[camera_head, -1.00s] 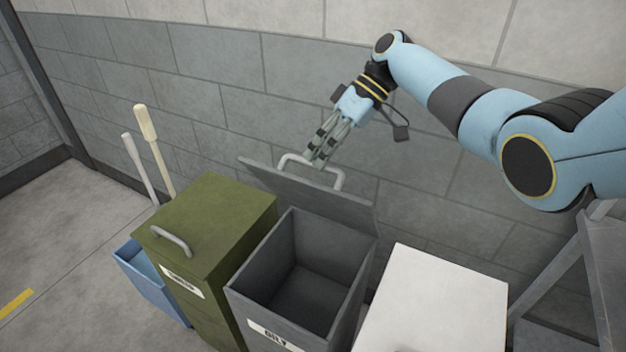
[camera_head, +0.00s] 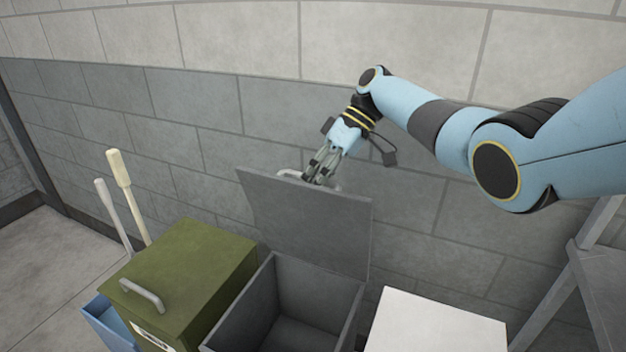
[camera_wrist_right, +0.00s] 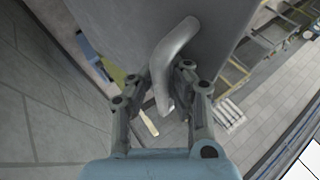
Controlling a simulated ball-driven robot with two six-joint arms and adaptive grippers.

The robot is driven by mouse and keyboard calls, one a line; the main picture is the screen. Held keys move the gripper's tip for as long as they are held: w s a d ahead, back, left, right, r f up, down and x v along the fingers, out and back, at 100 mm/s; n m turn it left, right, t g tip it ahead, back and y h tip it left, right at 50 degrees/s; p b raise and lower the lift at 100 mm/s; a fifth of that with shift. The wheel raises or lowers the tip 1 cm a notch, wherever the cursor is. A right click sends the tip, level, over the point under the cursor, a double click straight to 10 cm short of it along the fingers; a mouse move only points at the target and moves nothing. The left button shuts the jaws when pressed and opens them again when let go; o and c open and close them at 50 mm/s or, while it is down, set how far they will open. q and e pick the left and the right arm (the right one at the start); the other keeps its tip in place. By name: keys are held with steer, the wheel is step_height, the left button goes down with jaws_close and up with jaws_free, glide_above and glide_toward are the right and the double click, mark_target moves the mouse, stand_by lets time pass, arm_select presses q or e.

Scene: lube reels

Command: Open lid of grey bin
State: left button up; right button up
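The grey bin (camera_head: 234,323) stands in the lower middle of the head view, and its dark inside is visible. Its grey lid (camera_head: 305,220) is raised, standing nearly upright at the bin's back edge. The lid's pale bar handle (camera_head: 289,173) is near the lid's top; it also shows in the right wrist view (camera_wrist_right: 177,48). My right gripper (camera_head: 315,178) is at this handle, with its fingers on both sides of the bar and closed on it. The lid's face fills the upper middle of the wrist view. My left gripper is not in view.
A green bin (camera_head: 190,265) with a closed lid stands left of the grey bin. A blue bin (camera_head: 104,322) with two long handles (camera_head: 128,190) is beyond it. A white-topped box (camera_head: 437,325) stands at right. A block wall (camera_head: 215,110) is behind.

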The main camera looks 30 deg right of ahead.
steer(key=o, duration=0.4)
steer(key=shift+r, duration=0.25)
steer(key=v, duration=1.2)
steer(key=shift+w, duration=0.1)
